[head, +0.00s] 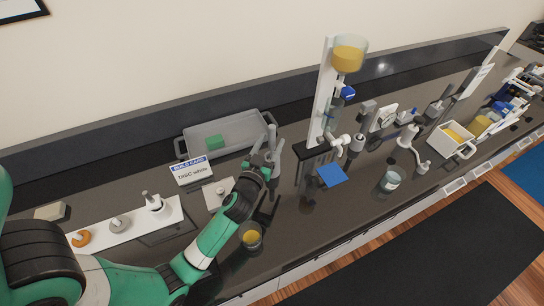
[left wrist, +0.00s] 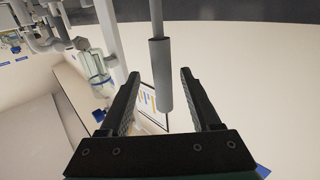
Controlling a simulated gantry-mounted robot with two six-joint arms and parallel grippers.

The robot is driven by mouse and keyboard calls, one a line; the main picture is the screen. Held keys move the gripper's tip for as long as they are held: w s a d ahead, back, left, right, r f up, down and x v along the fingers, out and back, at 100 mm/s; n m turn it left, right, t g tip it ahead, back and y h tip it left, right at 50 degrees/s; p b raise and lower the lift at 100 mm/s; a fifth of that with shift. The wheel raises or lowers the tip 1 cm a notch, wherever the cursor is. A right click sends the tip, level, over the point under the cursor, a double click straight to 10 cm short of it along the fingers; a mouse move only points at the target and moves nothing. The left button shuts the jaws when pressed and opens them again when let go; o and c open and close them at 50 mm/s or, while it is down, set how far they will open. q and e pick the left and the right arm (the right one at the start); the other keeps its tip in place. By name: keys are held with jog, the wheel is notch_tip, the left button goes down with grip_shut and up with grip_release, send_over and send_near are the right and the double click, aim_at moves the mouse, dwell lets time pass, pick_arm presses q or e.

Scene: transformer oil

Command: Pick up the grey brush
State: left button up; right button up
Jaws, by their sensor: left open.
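A grey rod with a thicker grey cylindrical end, which looks like the grey brush (left wrist: 161,75), lies between my left gripper's fingers in the left wrist view. My left gripper (left wrist: 158,100) is open, with a gap visible on both sides of the cylinder. In the head view my left gripper (head: 264,164) is over the middle of the dark counter, in front of the clear tray. Small grey upright parts show at its tip there, and I cannot tell brush from fingers. My right gripper is not in view.
A clear tray (head: 186,147) with a green block (head: 214,142) and a build card (head: 191,171) stand behind my arm. A cup of yellow liquid (head: 251,236) is in front. An oil stand (head: 321,95) and blue cloth (head: 332,175) are to the right.

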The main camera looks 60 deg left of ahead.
pick_arm(q)
jog(key=x, duration=0.5)
jog(key=shift+a+f, duration=0.15)
jog(key=shift+a, duration=0.05)
jog(key=shift+s, duration=0.1)
grip_shut()
dwell(1.1)
